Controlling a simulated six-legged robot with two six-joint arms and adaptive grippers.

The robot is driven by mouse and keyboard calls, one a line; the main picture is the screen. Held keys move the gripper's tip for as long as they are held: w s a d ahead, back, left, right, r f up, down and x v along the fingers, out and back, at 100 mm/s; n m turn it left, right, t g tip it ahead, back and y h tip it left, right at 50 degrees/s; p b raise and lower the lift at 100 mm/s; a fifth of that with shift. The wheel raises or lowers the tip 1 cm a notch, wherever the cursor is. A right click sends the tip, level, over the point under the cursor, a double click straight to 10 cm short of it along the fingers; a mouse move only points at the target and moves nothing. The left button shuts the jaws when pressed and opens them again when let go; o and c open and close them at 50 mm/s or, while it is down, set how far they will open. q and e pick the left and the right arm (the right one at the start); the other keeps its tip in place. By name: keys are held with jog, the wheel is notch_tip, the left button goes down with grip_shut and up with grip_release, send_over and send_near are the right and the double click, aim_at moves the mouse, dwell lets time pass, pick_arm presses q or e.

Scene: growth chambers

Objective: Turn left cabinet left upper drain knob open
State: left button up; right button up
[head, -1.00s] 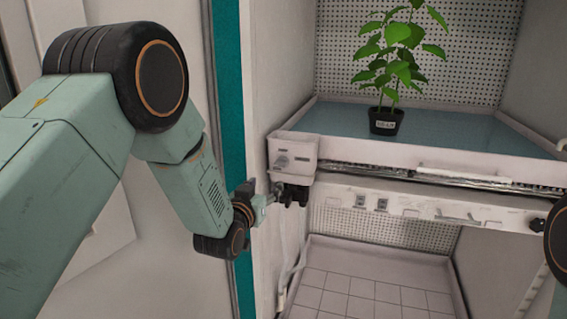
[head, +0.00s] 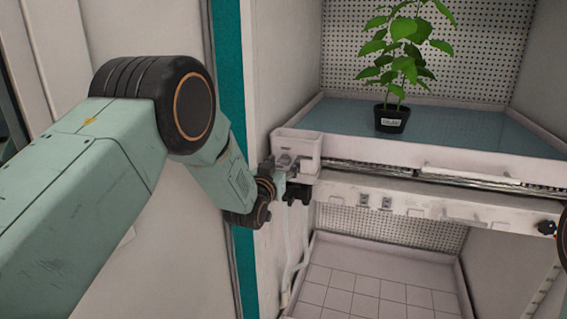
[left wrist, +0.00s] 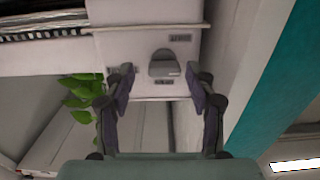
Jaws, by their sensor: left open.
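The drain knob (left wrist: 163,66) is a small grey knob on the white drain box (left wrist: 135,45), with small labels around it, in the left wrist view. In the head view the drain box (head: 305,143) sits at the left front corner of the upper plant tray, and the knob (head: 285,160) shows small on its front. My left gripper (head: 291,180) is at the box's front, just below the knob. In the left wrist view its fingers (left wrist: 159,75) are open and spread to either side of the knob, with nothing between them; contact cannot be told.
A potted plant (head: 391,118) stands on the blue-grey upper tray (head: 340,118). The cabinet's teal door edge (head: 229,95) is close to my left arm. Pale hoses (head: 293,245) hang below the drain box. The tiled lower shelf (head: 365,285) is bare.

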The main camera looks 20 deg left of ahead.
pick_arm(q)
jog(key=shift+w+a, duration=0.1)
jog(key=shift+w, duration=0.15)
jog(key=shift+a, duration=0.35)
jog(key=shift+d, duration=0.35)
jog(key=shift+c, duration=1.4)
jog(key=shift+a, duration=0.25)
jog(key=c, duration=0.6)
jog(key=shift+d, duration=0.1)
jog(key=shift+c, duration=1.4)
pick_arm(e)
jog(key=shift+s+a, duration=0.1)
jog(key=shift+a, duration=0.1)
